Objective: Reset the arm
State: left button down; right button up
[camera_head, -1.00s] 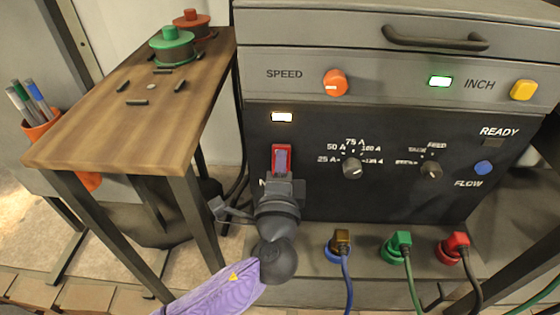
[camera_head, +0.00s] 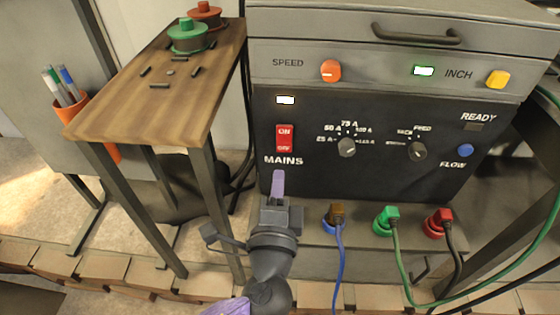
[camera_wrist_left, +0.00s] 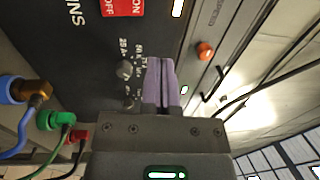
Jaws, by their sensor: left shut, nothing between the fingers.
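My left gripper (camera_head: 278,183) is in front of the lower part of the machine's dark panel, below the red MAINS switch (camera_head: 284,138) and apart from it. Its purple fingers are shut together with nothing between them. The left wrist view shows the shut fingers (camera_wrist_left: 161,84) and the red switch (camera_wrist_left: 123,6) at the top edge, partly cut off. The lamp (camera_head: 285,100) above the switch is lit white. My right gripper does not show.
A wooden table (camera_head: 140,100) with green (camera_head: 187,36) and red spools stands at the left. An orange pen cup (camera_head: 70,115) hangs by it. Blue, green (camera_head: 386,220) and red plugs with cables sit below the panel. A green cable crosses at the right.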

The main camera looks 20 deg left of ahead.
pick_arm(q)
jog(key=shift+s+d, duration=0.1)
jog(key=shift+s, duration=0.4)
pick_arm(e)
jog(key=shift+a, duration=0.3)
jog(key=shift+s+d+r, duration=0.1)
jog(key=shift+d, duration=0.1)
